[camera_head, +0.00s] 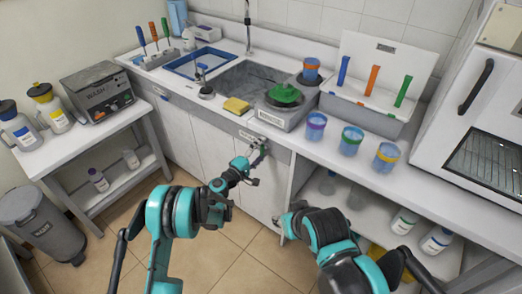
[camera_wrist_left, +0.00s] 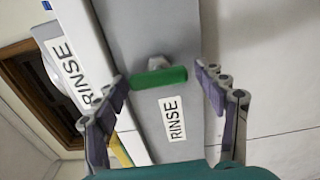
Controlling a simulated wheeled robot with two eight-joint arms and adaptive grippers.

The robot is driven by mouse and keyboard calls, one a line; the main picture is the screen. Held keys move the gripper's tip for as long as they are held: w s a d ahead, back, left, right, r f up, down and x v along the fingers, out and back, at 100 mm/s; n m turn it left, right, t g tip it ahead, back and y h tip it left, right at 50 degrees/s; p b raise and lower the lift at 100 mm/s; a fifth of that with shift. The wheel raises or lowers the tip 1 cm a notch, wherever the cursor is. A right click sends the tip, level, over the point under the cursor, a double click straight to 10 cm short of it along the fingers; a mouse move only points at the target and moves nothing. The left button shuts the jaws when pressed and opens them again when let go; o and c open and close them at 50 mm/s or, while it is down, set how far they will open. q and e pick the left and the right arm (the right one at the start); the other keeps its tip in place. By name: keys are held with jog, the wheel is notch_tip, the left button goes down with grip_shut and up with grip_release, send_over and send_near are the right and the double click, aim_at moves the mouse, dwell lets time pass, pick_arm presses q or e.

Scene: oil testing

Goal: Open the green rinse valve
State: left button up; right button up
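The green rinse valve (camera_wrist_left: 160,77) is a short green bar handle on a grey nut, mounted on a grey panel. It lies crosswise in the left wrist view, just above a white RINSE label (camera_wrist_left: 172,118). In the head view my left gripper (camera_head: 258,150) is at the front panel below the counter edge; the handle is hard to make out there. My right gripper (camera_head: 284,230) is low and small, largely hidden by its arm.
Above the panel are a yellow sponge (camera_head: 236,106), a dark sink (camera_head: 245,82) and a grey device (camera_head: 285,109) with a green item on it. Several cups stand on the right counter, including an orange-rimmed cup (camera_head: 386,158). A grey bin (camera_head: 42,225) stands at left.

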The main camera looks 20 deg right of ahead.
pick_arm(q)
jog(key=v, duration=1.2)
dwell(0.3)
jog(key=s+a+r+m+g+y, duration=0.1)
jog(key=s+a+r+m+y, duration=0.1)
jog(key=s+a+r+y, duration=0.25)
jog(key=s+a+r+m+g+y, duration=0.1)
jog(key=s+a+r+m, duration=0.3)
jog(key=r, duration=0.4)
jog(key=s+a+m+g+y, duration=0.1)
jog(key=s+a+y, duration=0.7)
jog(key=s+a, duration=1.2)
jog(key=shift+s+a+f+m+g+y, duration=0.3)
jog(key=shift+s+m+g+y, duration=0.15)
jog(key=shift+s, duration=0.6)
